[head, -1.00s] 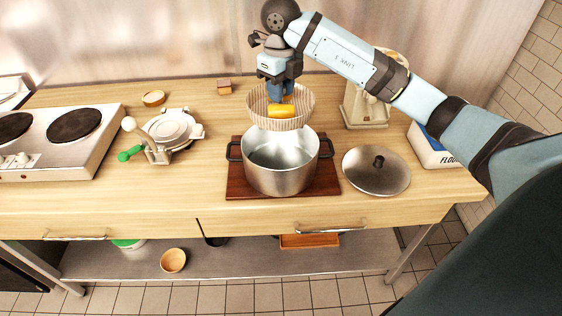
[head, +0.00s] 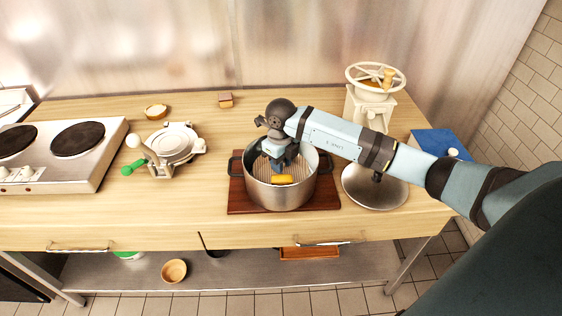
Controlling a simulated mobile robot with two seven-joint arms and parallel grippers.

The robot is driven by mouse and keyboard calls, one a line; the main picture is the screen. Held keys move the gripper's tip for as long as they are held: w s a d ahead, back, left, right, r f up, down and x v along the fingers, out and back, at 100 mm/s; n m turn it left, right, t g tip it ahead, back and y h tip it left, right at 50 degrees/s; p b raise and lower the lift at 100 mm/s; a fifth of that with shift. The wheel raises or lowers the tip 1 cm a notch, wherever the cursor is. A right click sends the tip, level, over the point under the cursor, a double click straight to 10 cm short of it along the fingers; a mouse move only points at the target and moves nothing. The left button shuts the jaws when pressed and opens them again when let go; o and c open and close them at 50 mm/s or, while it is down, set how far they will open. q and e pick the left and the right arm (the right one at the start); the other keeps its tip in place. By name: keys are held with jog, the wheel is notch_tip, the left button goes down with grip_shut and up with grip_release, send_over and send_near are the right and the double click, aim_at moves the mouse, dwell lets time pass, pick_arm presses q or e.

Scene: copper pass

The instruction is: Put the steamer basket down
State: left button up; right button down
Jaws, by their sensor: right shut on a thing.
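The steamer basket (head: 266,172) is now inside the steel pot (head: 281,197), below its rim, with a yellow piece of food (head: 282,179) in it. The pot stands on a dark red-brown board (head: 324,197). My right gripper (head: 283,168) reaches down into the pot from above and is shut on the steamer basket; its fingertips are partly hidden. I cannot tell whether the basket touches the pot's bottom. My left gripper is not in view.
The pot lid (head: 376,193) lies right of the pot, under my right arm. A two-plate stove (head: 80,165) and a tortilla press (head: 170,145) stand to the left. A hand mill (head: 371,103) and a blue-topped flour box (head: 440,143) stand at the right.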

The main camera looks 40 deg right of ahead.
jog(key=shift+f, duration=0.25)
jog(key=shift+f, duration=0.1)
jog(key=shift+f+b, duration=0.25)
jog(key=shift+b, duration=0.1)
jog(key=c, duration=0.9)
grip_release()
